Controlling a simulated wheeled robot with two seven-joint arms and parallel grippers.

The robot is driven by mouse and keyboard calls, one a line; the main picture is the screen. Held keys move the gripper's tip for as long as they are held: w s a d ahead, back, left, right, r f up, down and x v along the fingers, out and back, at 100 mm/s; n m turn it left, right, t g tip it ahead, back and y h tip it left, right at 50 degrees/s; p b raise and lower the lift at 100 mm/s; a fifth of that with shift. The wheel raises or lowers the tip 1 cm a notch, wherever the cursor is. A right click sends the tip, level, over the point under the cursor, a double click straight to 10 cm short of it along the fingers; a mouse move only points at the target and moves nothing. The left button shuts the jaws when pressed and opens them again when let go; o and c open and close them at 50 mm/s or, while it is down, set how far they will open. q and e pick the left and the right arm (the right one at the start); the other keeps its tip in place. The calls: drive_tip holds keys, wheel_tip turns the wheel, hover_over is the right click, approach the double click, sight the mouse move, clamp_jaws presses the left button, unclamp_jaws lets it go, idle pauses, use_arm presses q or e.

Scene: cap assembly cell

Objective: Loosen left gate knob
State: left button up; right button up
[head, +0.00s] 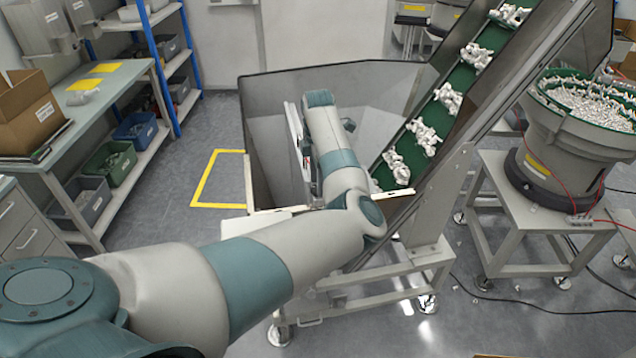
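My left arm (335,150) reaches from the lower left to the hopper (265,130), and its forearm stands over the hopper's front side. My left gripper is mostly hidden behind this forearm, so I cannot see its fingers or whether they hold anything. A pale upright plate (294,130), perhaps part of the gate, shows just left of the forearm. The left gate knob cannot be made out. My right gripper is not in view.
A green inclined conveyor (433,118) carrying white parts rises to the right from the hopper. A bowl feeder (578,135) stands on a table at the right. A workbench (120,80) with a cardboard box (28,112) is at the left. Yellow tape marks floor left of the hopper.

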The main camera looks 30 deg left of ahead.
use_arm(q)
wheel_tip(320, 180, up, 17)
drive_tip(key=b, duration=0.5)
drive_tip(key=shift+f, duration=0.15)
drive_tip(key=shift+f, duration=0.1)
idle(0.4)
